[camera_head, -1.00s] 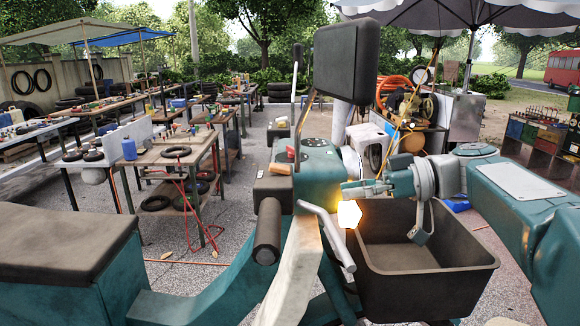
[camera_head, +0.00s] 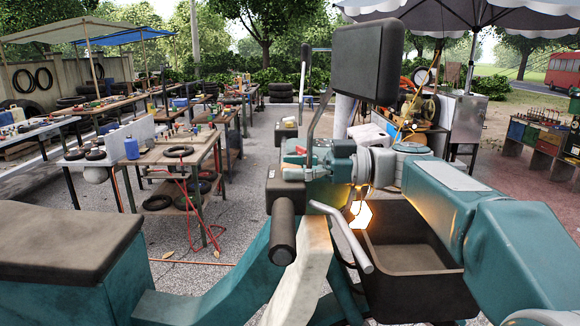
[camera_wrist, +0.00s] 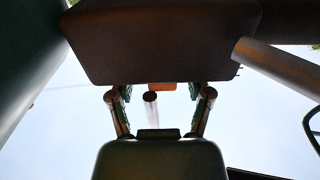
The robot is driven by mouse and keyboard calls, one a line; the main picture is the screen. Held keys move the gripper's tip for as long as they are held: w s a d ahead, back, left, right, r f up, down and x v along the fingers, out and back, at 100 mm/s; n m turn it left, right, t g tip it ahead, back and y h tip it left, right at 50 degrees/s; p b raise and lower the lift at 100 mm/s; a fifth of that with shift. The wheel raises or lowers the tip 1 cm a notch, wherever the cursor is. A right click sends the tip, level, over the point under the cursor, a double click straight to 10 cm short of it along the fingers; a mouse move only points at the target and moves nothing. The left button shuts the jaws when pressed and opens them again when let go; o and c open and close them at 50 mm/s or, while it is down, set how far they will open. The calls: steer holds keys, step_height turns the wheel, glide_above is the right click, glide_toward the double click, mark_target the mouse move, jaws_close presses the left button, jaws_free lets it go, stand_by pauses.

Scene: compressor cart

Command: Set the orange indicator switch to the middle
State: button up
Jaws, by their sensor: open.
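The orange indicator switch (camera_wrist: 162,87) shows in the wrist view at the edge of a dark housing (camera_wrist: 165,45), between my two fingers. Its exact lever position is hard to tell. My gripper (camera_wrist: 160,96) is open, with one finger on each side of the switch; contact cannot be told. In the head view my gripper (camera_head: 290,172) reaches left from my arm to the dark switch box (camera_head: 281,192) beside the handlebar grip. There the gripper mostly hides the switch.
A dark mirror (camera_head: 368,60) on a stem rises just behind my gripper. The handlebar grip (camera_head: 284,228) and a silver lever (camera_head: 342,235) lie below it. A dark open bin (camera_head: 415,260) stands under my arm. Work tables (camera_head: 175,150) stand farther left.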

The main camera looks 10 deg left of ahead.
steer(key=shift+a, duration=0.5)
steer(key=shift+d, duration=0.5)
jaws_close()
